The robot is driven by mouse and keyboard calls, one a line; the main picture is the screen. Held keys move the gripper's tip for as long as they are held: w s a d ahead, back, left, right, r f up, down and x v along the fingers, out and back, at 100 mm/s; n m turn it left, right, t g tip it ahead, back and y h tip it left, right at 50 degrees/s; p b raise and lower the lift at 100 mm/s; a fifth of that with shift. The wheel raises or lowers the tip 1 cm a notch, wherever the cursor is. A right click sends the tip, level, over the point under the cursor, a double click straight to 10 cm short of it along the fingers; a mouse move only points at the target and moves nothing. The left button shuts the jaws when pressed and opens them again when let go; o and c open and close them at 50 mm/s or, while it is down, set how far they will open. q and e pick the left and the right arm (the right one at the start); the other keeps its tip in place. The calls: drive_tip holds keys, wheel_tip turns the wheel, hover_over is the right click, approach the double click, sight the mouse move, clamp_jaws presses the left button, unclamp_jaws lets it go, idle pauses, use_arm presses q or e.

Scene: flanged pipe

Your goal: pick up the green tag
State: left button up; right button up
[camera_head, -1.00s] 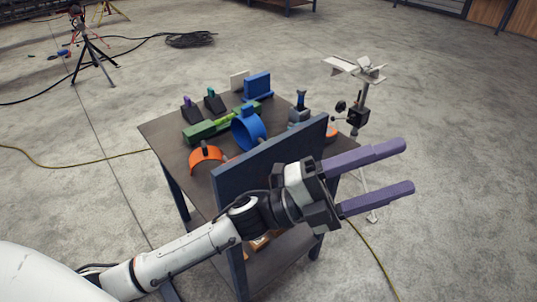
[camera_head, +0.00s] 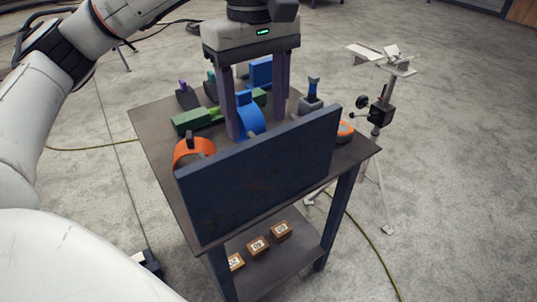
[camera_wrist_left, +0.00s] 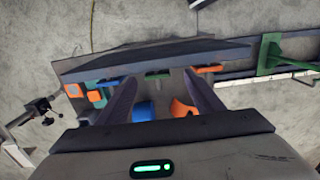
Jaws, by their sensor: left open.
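A small dark stand with a green upper part (camera_head: 211,76) stands at the back of the table in the head view, just left of my gripper; I take this as the green tag, but it is small and partly hidden. A long green block (camera_head: 188,122) with a bright green piece (camera_head: 214,111) lies in front of it. My right gripper is not in view.
A dark upright panel (camera_head: 260,175) runs along the table's near side. An orange arch (camera_head: 190,150), a grey-and-blue item (camera_head: 311,98) and an orange disc (camera_head: 345,130) crowd the tabletop (camera_head: 160,115). Labelled boxes (camera_head: 259,246) sit on the lower shelf. A tripod instrument (camera_head: 380,110) stands right.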

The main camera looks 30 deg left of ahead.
use_arm(q)
drive_tip(key=shift+w+a+f, duration=0.25)
drive_tip(key=shift+a+f, duration=0.1)
drive_tip(key=shift+f, duration=0.1)
drive_tip(key=shift+f+b, duration=0.2)
drive_tip(key=shift+b, duration=0.2)
wheel_tip(320, 180, down, 4)
drive_tip(key=shift+s, duration=0.15)
drive_tip(key=f, duration=0.6)
drive_tip(key=shift+w+d, duration=0.15)
drive_tip(key=shift+w, duration=0.15)
drive_tip(key=c, duration=1.1)
drive_tip(key=shift+r, duration=0.1)
